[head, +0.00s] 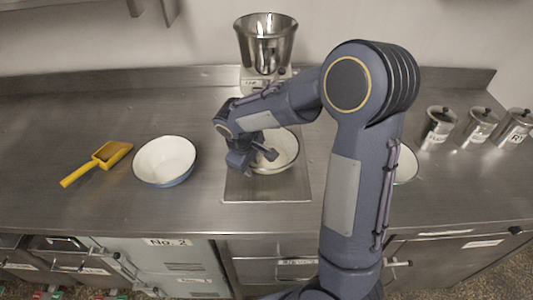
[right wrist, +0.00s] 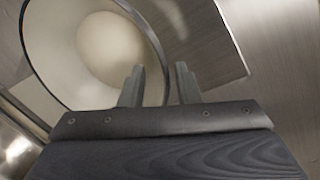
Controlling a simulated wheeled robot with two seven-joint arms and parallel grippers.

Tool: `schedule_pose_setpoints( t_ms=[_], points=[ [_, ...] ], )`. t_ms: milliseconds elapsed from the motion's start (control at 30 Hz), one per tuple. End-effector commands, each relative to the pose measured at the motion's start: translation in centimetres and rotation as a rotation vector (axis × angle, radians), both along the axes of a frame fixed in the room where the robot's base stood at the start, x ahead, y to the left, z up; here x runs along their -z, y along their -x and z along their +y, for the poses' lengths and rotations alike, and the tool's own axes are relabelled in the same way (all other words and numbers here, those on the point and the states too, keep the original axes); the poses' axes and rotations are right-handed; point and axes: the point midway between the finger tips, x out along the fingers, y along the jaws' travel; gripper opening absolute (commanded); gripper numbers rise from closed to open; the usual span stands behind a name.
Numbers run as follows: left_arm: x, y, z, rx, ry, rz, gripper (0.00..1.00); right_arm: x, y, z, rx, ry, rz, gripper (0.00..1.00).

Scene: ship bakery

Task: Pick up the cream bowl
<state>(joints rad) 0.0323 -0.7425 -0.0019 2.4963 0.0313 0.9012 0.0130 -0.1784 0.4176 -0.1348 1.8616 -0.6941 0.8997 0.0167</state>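The cream bowl (head: 289,149) has a dark rim and stands on a flat square plate in the middle of the counter. My right gripper (head: 258,162) is at the bowl's near left side and hides part of it. In the right wrist view the bowl (right wrist: 62,62) fills the upper left. My right gripper (right wrist: 160,84) is open there, with its two fingers apart and the bowl's rim passing between them. I cannot tell whether either finger touches the bowl. My left gripper is not in view.
A white bowl with a blue outside (head: 165,160) and a yellow scoop (head: 97,163) lie to the left. A steel mixing bowl (head: 266,45) on a scale stands behind. Several labelled canisters (head: 480,126) stand right. Another pale bowl (head: 406,166) is partly hidden by my arm.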

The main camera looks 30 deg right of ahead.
Motion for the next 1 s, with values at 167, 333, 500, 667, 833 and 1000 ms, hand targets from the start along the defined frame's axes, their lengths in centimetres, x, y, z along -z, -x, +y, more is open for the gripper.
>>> schedule_pose_setpoints(
  t_ms=[167, 333, 500, 667, 833, 1000],
  points=[
    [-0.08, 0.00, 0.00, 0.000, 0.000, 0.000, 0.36, 0.83, -0.05, -0.17, 0.000, -0.001, 0.000, 0.30],
    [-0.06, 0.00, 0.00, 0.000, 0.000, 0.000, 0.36, 0.80, -0.05, -0.16, 0.001, -0.001, 0.000, 0.27],
    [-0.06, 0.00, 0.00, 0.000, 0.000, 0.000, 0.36, 0.77, -0.06, -0.16, 0.001, -0.001, 0.000, 0.05],
    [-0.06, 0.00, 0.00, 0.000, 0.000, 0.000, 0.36, 0.77, -0.05, -0.15, 0.001, -0.001, 0.000, 0.00],
    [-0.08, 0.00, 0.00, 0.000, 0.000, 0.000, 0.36, 0.69, -0.10, -0.15, 0.000, -0.001, -0.002, 0.00],
    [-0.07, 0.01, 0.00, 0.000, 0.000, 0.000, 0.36, 0.70, -0.09, -0.13, 0.000, -0.002, -0.001, 0.00]
  ],
)
